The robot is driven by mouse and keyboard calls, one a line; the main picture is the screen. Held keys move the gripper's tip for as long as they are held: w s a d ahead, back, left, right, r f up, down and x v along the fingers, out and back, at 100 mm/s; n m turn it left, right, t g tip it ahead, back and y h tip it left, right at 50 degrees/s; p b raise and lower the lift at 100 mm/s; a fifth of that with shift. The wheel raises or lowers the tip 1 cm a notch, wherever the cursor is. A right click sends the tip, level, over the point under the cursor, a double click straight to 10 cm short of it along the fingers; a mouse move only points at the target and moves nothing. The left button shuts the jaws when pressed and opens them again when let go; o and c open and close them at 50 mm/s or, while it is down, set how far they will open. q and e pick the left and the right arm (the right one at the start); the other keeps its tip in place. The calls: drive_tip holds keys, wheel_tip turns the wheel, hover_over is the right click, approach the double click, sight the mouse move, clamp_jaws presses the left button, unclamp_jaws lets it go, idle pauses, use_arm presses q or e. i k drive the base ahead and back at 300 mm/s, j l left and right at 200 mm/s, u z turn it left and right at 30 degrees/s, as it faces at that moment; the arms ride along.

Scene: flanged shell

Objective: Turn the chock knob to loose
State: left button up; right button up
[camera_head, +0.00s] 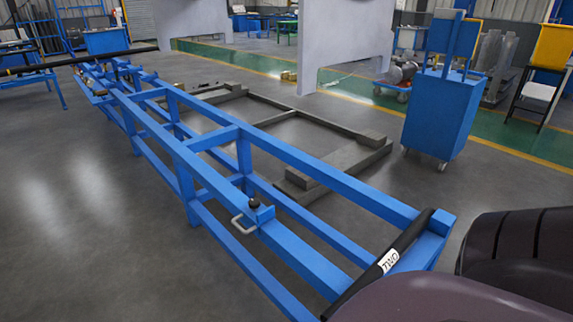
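A small black knob (254,204) stands on top of a blue block (261,214) on the near rail of the long blue frame (310,262). A light grey U-shaped handle (243,225) sticks out from the block's left side. I take this block and knob to be the chock; at this size I cannot tell whether the knob is set to loose or tight. Neither of my grippers shows in this view, and nothing is seen touching the knob.
A black bar (412,234) with a white "TWO" label lies across the frame's near end. A blue wheeled cabinet (440,115) stands at the right, and a grey floor frame (350,160) lies behind the blue one. The floor at left is clear.

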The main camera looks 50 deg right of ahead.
sight(253, 203)
drive_tip(key=i+z, duration=0.7)
drive_tip(key=i+j+z, duration=0.15)
drive_tip(key=z, duration=0.2)
drive_tip(key=i+j+z, duration=0.5)
drive_tip(key=i, duration=0.2)
